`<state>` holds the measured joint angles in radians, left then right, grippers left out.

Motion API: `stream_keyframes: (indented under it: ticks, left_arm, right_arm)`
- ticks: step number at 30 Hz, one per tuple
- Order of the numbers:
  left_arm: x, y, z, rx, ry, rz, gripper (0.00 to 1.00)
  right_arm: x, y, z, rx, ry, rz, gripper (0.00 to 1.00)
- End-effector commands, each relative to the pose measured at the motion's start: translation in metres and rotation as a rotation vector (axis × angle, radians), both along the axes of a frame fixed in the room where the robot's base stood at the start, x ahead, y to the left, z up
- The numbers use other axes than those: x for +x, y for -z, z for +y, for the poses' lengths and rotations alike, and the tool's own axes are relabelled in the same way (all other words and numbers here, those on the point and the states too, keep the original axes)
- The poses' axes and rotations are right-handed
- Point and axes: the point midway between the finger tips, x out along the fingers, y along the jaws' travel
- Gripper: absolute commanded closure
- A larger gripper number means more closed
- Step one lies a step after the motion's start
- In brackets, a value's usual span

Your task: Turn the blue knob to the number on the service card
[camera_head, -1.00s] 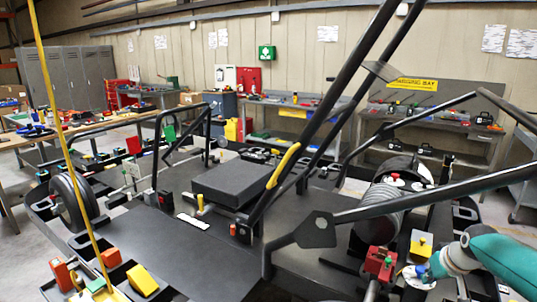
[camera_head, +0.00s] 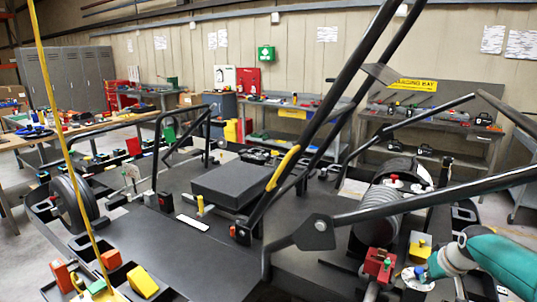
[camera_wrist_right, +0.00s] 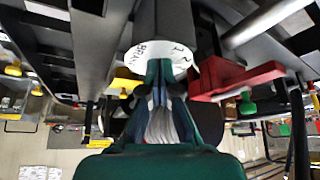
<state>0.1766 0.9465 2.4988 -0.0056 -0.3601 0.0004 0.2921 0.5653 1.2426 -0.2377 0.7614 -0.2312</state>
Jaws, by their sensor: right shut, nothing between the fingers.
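The blue knob (camera_head: 420,272) sits on a white round dial (camera_head: 408,282) at the lower right of the head view. The right gripper's fingers also show in the right wrist view (camera_wrist_right: 160,72). I cannot make out a service card for certain; a small white strip (camera_head: 192,222) lies on the kart floor. My left gripper is not in view.
A red block (camera_head: 379,262) with a green knob stands close left of the dial, with a yellow block (camera_head: 420,246) behind it. Black frame tubes (camera_head: 420,205) cross above and behind the gripper. The dark kart floor (camera_head: 190,260) to the left is largely clear.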

Motion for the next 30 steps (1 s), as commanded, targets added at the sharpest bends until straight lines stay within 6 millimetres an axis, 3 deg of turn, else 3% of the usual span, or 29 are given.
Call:
stream_keyframes:
  ticks: [17, 30]
  left_arm:
    - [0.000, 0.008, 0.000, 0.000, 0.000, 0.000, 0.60]
    - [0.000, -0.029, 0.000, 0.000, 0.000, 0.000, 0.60]
  right_arm:
    - [-0.006, -0.002, -0.002, -0.001, 0.000, -0.006, 1.00]
    - [-0.007, -0.047, -0.001, -0.001, -0.001, -0.005, 1.00]
